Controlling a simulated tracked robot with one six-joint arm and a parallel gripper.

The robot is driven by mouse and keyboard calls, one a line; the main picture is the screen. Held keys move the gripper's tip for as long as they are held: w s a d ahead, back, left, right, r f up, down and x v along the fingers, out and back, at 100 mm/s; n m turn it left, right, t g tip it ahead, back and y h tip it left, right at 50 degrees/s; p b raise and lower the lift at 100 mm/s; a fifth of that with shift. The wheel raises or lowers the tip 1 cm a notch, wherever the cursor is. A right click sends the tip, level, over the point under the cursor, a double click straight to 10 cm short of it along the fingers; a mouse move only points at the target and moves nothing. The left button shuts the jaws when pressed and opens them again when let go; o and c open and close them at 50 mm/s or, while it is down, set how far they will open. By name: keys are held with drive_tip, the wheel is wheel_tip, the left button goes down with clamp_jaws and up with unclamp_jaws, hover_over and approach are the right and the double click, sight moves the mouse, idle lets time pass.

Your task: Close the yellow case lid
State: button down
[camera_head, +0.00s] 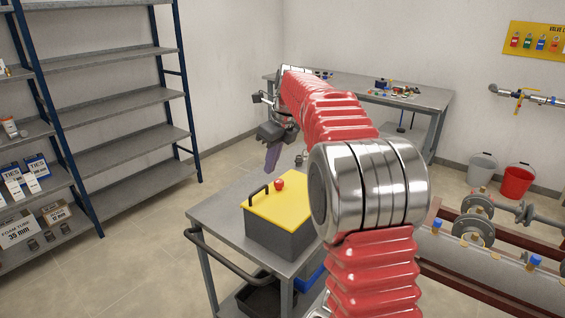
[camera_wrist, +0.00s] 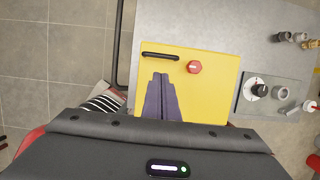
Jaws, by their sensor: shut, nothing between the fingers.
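The case with a yellow lid (camera_head: 280,207) and dark grey body (camera_head: 272,238) stands on a grey cart top. The lid lies flat over the box in the head view. It carries a black bar handle and a red knob (camera_head: 279,184). In the wrist view the yellow lid (camera_wrist: 215,100) fills the middle, with the black handle (camera_wrist: 160,56) and red knob (camera_wrist: 194,67) near its far edge. My gripper (camera_head: 271,158) is shut and empty, pointing down above the cart; in the wrist view its fingers (camera_wrist: 161,78) are in front of the lid. Contact cannot be told.
The cart top (camera_head: 222,210) has a dark handrail (camera_head: 225,262) at its left. In the wrist view a grey plate with small fittings (camera_wrist: 268,95) lies right of the lid. Shelves stand at left, a workbench (camera_head: 425,97) at the back, pipework at right.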

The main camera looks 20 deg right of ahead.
hover_over(255, 198)
drive_tip(key=f, duration=0.4)
drive_tip(key=s+f, duration=0.1)
drive_tip(key=f, duration=0.1)
drive_tip(key=shift+d+f, duration=0.3)
drive_tip(key=shift+w+x, duration=0.2)
drive_tip(key=shift+x, duration=0.85)
drive_tip(key=shift+a, duration=0.1)
drive_tip(key=shift+r, duration=0.2)
drive_tip(key=w+a+r, duration=0.1)
drive_tip(key=w+r, duration=0.1)
drive_tip(key=r, duration=0.4)
drive_tip(key=w+a+r, duration=0.1)
drive_tip(key=w+r, duration=0.1)
drive_tip(key=r, duration=0.3)
drive_tip(key=shift+a+r, duration=0.25)
drive_tip(key=shift+r, duration=0.1)
